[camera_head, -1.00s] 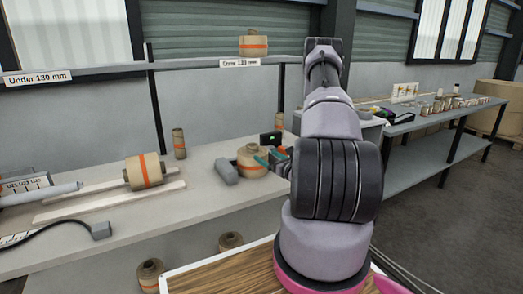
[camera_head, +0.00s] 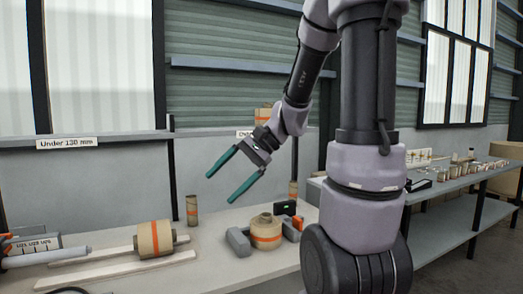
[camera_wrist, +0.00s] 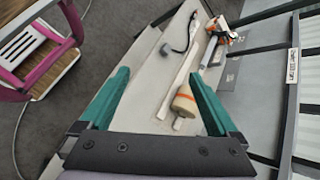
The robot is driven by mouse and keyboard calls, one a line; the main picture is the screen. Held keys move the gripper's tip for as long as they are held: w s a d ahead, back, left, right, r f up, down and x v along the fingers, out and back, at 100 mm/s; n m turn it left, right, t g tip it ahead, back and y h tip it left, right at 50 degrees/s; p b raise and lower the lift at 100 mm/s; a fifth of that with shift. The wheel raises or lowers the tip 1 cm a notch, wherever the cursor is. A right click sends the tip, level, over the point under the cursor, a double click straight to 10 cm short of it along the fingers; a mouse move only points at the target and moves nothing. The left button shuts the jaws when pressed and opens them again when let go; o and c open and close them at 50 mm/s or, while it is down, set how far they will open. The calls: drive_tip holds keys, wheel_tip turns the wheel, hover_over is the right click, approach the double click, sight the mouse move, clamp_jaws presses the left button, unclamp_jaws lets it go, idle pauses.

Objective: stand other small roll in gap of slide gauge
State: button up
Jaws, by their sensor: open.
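My gripper (camera_head: 221,188) is open and empty, its teal fingers in the air above the bench and pointing down-left. Its fingers also frame the wrist view (camera_wrist: 158,76). A short brown roll (camera_head: 266,236) with an orange band stands upright between the grey block (camera_head: 238,241) and the dark part with a green display (camera_head: 285,208), which look like the slide gauge; whether they touch it is unclear. Another orange-banded roll (camera_head: 155,239) lies on its side on pale rails; it shows in the wrist view too (camera_wrist: 183,101).
A slim brown roll (camera_head: 192,210) and a slim banded roll (camera_head: 293,189) stand at the bench's back. Another roll (camera_head: 263,115) is on the ledge behind my gripper. A sign reading "Under 130 mm" (camera_head: 67,143) hangs on the left ledge.

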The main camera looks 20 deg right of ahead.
drive_tip(key=s+d+r+n+t+h, duration=0.5)
drive_tip(key=s+d+r+h, duration=0.1)
drive_tip(key=s+r+h, duration=0.1)
drive_tip(key=shift+d+r+t+h, duration=0.2)
drive_tip(key=shift+r+t+h, duration=0.15)
drive_tip(key=shift+r, duration=0.4)
